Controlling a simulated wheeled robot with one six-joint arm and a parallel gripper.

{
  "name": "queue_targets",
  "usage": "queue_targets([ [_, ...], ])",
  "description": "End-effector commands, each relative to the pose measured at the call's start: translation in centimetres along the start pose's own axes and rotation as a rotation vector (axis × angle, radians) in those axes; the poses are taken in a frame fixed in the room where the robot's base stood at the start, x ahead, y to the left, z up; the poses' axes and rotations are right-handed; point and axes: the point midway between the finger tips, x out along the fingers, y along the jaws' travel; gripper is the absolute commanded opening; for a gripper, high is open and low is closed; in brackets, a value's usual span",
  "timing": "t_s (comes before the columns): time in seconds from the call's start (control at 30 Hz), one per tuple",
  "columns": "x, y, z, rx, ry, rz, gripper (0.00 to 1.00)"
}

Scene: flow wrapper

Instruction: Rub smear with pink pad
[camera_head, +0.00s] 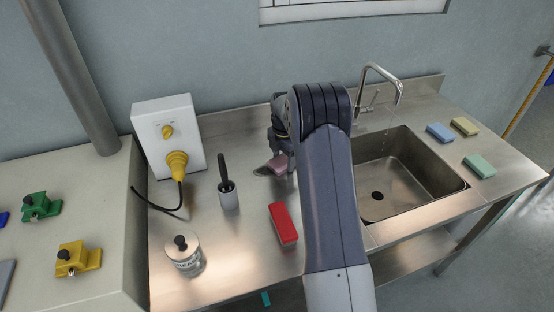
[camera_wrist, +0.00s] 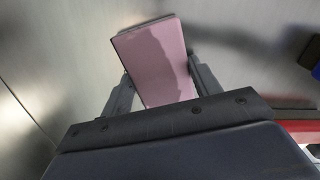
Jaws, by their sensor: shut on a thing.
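The pink pad (camera_head: 278,163) is at the back of the steel counter, left of the sink. My gripper (camera_head: 284,158) is shut on it, reaching down from above. In the wrist view the pink pad (camera_wrist: 157,62) sits between the two fingers of my gripper (camera_wrist: 160,90), slightly tilted in the picture. A dark smear (camera_head: 262,171) shows on the counter at the pad's left edge. The pad may cover part of it. Whether the pad touches the counter is hard to tell. My arm hides the counter to the right.
A brush in a holder (camera_head: 228,192), a red block (camera_head: 283,225) and a lidded jar (camera_head: 185,254) stand on the near counter. A white box with a yellow plug (camera_head: 168,135) stands behind left. The sink (camera_head: 400,170), with running tap, is right; blue, yellow and green pads (camera_head: 480,165) lie beyond it.

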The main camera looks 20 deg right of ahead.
Motion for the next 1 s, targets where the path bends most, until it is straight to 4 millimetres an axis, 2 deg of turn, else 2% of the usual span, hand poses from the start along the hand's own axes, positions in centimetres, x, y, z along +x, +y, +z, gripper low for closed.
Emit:
queue_targets([
  [0.13, 0.2, -0.5, 1.2, 0.003, 0.000, -0.003, 0.41],
  [0.37, 0.0, -0.5, 1.2, 0.000, 0.000, -0.003, 0.41],
  [0.8, 0.0, 0.7, -2.1, -0.002, 0.000, -0.001, 0.41],
  [1.0, -0.1, 0.9, -2.7, 0.001, 0.000, -0.001, 0.41],
])
